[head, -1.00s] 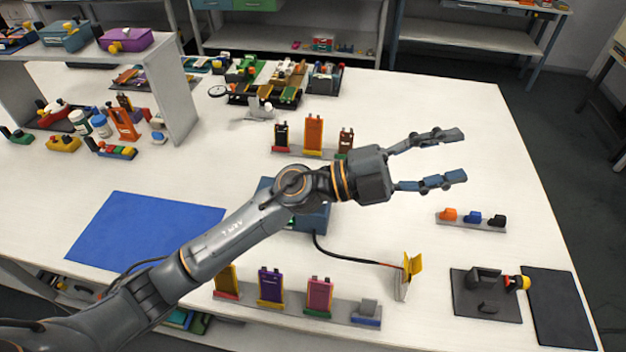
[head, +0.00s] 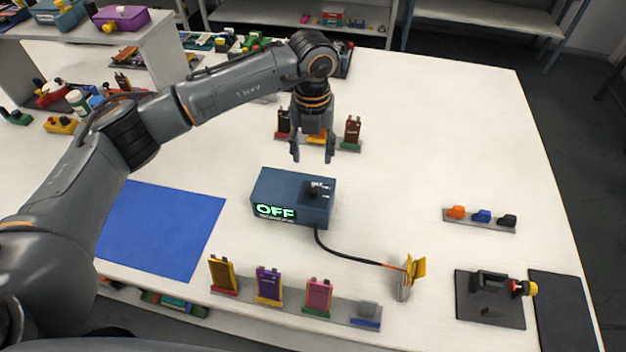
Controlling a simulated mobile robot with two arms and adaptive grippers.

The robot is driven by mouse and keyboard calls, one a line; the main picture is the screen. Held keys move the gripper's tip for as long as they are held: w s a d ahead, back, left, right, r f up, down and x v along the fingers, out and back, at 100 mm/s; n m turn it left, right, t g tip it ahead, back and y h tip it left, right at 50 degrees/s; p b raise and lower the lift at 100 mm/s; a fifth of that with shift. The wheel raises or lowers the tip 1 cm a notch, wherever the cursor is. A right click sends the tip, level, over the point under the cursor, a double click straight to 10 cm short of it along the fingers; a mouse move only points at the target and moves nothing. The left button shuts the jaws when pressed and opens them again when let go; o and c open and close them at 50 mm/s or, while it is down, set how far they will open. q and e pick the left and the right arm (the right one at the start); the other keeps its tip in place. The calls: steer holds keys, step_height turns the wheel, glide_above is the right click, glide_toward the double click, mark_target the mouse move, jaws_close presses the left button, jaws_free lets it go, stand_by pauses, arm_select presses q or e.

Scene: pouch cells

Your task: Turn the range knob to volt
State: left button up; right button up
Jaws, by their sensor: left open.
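The meter is a blue box (head: 275,186) in the middle of the table, and its lit green display (head: 275,211) reads OFF. The black range knob (head: 314,190) sits on its top face at the right. A black cable runs from the box to a yellow clip-like probe (head: 416,270) on a pale stand. My left gripper (head: 312,160) points down, open and empty, just behind and above the box, apart from the knob. My right gripper is not in view.
Pouch cells in a rack (head: 350,148) stand behind the gripper. A front rack (head: 340,309) holds more cells. A strip with orange, blue and black pieces (head: 479,224) and a black fixture (head: 490,312) are at right. A blue mat (head: 160,232) lies left.

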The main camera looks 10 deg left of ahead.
mark_target(313, 188)
arm_select(q)
step_height(313, 188, down, 10)
steer(key=p, duration=0.2)
steer(key=shift+p, duration=0.35)
steer(key=shift+f, duration=0.8)
steer(key=shift+c, duration=0.5)
jaws_close()
